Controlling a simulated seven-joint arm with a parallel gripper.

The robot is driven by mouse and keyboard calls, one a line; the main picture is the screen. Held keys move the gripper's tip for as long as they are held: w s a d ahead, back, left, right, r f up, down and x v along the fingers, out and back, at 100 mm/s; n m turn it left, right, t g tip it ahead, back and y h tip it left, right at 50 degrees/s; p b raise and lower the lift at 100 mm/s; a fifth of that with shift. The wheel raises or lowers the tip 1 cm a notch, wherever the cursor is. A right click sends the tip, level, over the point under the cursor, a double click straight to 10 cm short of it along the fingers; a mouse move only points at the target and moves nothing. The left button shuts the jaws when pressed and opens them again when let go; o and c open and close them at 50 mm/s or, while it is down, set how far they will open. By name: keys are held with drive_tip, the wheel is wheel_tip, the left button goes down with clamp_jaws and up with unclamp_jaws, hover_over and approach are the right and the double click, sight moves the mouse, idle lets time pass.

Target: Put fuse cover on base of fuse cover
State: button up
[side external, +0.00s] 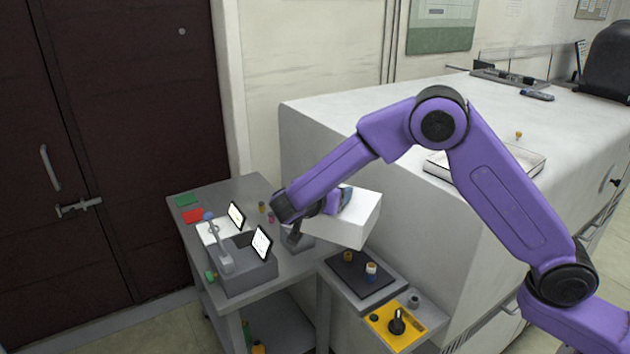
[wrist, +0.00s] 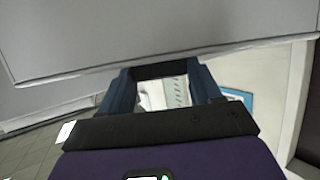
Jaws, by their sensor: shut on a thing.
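A white box-shaped fuse cover (side external: 350,222) is held tilted in the air in the side external view. My gripper (side external: 343,200) is shut on it at its upper left side. In the wrist view the cover (wrist: 150,35) fills the upper part as a broad pale panel, and my gripper's blue fingers (wrist: 160,72) reach its edge. Below the cover, apart from it, a grey stand with a dark top plate (side external: 352,285), seemingly the base, carries a yellow piece (side external: 347,256) and a white-and-blue piece (side external: 371,271). The cover hides what lies behind it.
A yellow panel with a black knob (side external: 397,321) is at the front. A big white cabinet (side external: 460,230) stands close on the right.

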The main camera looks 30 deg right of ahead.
sight(320, 215)
drive_tip(key=s+d+f+m+g+h, duration=0.1)
drive_tip(key=d+f+m+g, duration=0.2)
drive_tip(key=f, duration=0.4)
drive_tip(key=s+d+f+m+g+h, duration=0.1)
drive_tip(key=d+f+m+g, duration=0.2)
drive_tip(key=f, duration=0.4)
drive_tip(key=shift+d+g, duration=0.4)
drive_tip(key=shift+g, duration=0.3)
drive_tip(key=shift+s+f, duration=0.1)
drive_tip(key=shift+f, duration=1.25)
idle(0.5)
